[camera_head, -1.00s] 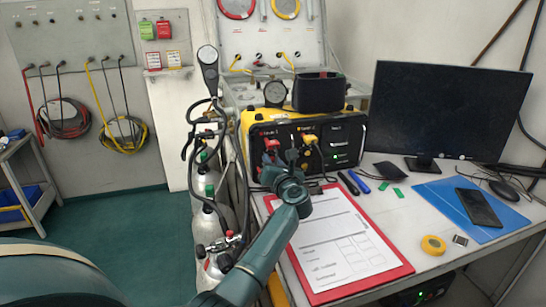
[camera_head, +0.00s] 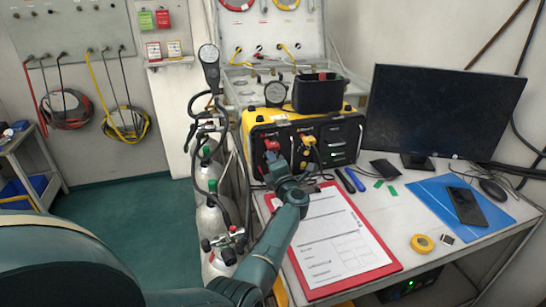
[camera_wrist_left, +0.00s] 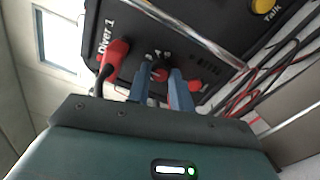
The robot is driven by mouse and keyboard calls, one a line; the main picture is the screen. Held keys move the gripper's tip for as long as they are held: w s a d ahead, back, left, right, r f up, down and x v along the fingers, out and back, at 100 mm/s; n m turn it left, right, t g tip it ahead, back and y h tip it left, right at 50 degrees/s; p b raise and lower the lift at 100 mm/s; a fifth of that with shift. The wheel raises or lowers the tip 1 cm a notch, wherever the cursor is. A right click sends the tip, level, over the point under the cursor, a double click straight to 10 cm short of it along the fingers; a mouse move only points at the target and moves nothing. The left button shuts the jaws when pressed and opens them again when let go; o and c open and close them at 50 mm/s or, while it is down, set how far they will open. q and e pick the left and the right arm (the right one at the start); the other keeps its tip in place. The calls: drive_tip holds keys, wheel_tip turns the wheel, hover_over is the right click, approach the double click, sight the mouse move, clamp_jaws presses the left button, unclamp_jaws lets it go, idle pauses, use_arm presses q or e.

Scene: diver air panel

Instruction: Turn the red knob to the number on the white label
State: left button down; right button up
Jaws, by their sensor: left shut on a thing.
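The yellow-edged black panel box (camera_head: 345,133) stands at the back of the table. My left gripper (camera_head: 272,160) reaches up to the lower left of its front face, and the gripper hides what it holds there. In the left wrist view, the two blue-grey fingers of my left gripper (camera_wrist_left: 163,88) are shut around a small knob with red on it (camera_wrist_left: 158,73). It sits on the black panel face (camera_wrist_left: 140,38) marked "Diver 1". Its pointer and the numbers around it are too small to read. I cannot make out a number on any white label. My right gripper is out of view.
A red plug (camera_wrist_left: 113,56) stands out left of the fingers, and a metal bar (camera_wrist_left: 195,32) crosses the panel. A red clipboard (camera_head: 395,268) lies on the table below my arm. A monitor (camera_head: 440,115) stands at right. Gas cylinders (camera_head: 212,220) stand at left.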

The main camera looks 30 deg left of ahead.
use_arm(q)
drive_tip(key=m+p, duration=0.2)
drive_tip(key=m, duration=0.1)
drive_tip(key=shift+m, duration=0.4)
drive_tip(key=m+p, duration=0.1)
drive_tip(key=m, duration=0.2)
drive_tip(key=shift+m, duration=0.3)
drive_tip(key=m+p, duration=0.1)
drive_tip(key=m, duration=0.1)
drive_tip(key=shift+m, duration=0.3)
drive_tip(key=shift+m+p, duration=0.3)
drive_tip(key=shift+m, duration=0.2)
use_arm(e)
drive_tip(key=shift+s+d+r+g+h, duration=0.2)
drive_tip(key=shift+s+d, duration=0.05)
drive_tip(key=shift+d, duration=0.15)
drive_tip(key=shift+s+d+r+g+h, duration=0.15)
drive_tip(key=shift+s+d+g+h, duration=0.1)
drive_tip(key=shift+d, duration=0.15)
use_arm(q)
drive_tip(key=c, duration=1.2)
unclamp_jaws()
drive_tip(key=shift+c, duration=0.2)
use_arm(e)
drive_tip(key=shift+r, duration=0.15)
use_arm(q)
drive_tip(key=shift+d, duration=0.1)
